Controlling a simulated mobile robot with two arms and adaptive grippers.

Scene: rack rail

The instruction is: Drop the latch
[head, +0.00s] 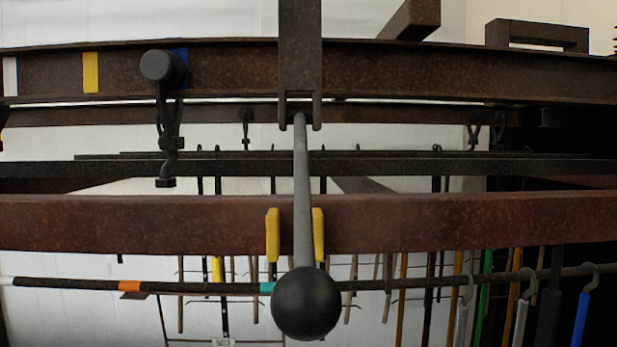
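The latch looks to be the grey lever (302,195) with a large black ball (306,302) at its lower end. Its top sits in a forked bracket at the foot of a rusty upright post (300,50). The lever widens toward the ball, so it seems to lean out toward me. In the picture it passes between a left yellow tab (272,235) and a right yellow tab (318,235) on a reddish beam (150,225). I cannot tell whether it rests between them or stands in front. Neither of my grippers is in view.
A dark hanger with a round black cap (161,67) hangs from the upper rail (220,68) beside a blue mark. A thin bar (200,288) with orange and teal bands crosses behind the ball. Hooks with hanging tools, one blue (580,320), are at lower right.

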